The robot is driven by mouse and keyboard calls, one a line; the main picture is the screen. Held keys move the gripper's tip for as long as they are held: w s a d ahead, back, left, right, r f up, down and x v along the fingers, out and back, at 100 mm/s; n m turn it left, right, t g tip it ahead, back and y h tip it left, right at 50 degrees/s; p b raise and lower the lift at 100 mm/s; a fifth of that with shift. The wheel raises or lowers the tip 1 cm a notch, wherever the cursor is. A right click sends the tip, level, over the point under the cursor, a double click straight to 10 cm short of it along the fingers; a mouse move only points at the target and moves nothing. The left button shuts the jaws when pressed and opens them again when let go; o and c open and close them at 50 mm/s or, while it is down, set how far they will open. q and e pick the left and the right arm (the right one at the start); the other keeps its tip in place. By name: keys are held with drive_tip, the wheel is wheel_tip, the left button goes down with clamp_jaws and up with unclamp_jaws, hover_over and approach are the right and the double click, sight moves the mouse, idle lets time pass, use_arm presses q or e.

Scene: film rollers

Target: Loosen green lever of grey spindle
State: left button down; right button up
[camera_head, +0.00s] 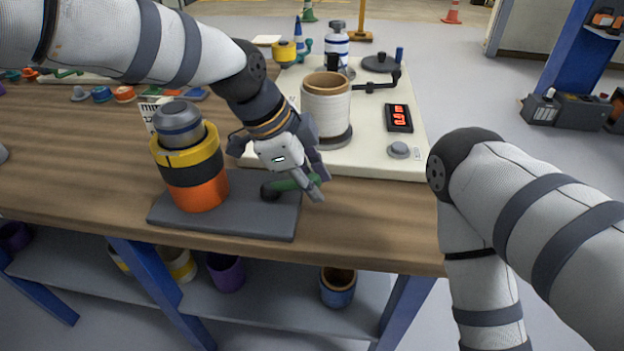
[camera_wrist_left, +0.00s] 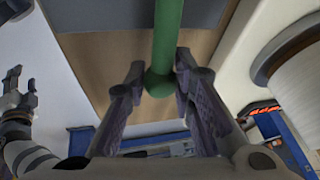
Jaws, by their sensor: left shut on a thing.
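The green lever (camera_head: 290,183) sits at the right part of a dark grey base plate (camera_head: 240,218) near the table's front edge. On that plate stands a roll in orange, black and yellow (camera_head: 200,190), with the grey spindle top (camera_head: 180,122) above it. My left gripper (camera_head: 312,186) is at the lever's right end. In the left wrist view the green lever (camera_wrist_left: 166,45) runs down between the fingers, its rounded end in their grip. My right gripper (camera_wrist_left: 20,92) shows small at the left of that view, its fingers apart and empty. It is outside the head view.
Right behind the lever is a cream machine (camera_head: 375,162) with a white roll (camera_head: 325,105), a red display (camera_head: 398,118) and a grey knob (camera_head: 399,150). Cups and rolls stand on the shelf (camera_head: 255,307) below. The table strip right of the plate (camera_head: 370,220) is clear.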

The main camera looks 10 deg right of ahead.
use_arm(q)
drive_tip(key=c, duration=1.3)
unclamp_jaws()
drive_tip(key=shift+c, duration=0.2)
drive_tip(key=v, duration=1.2)
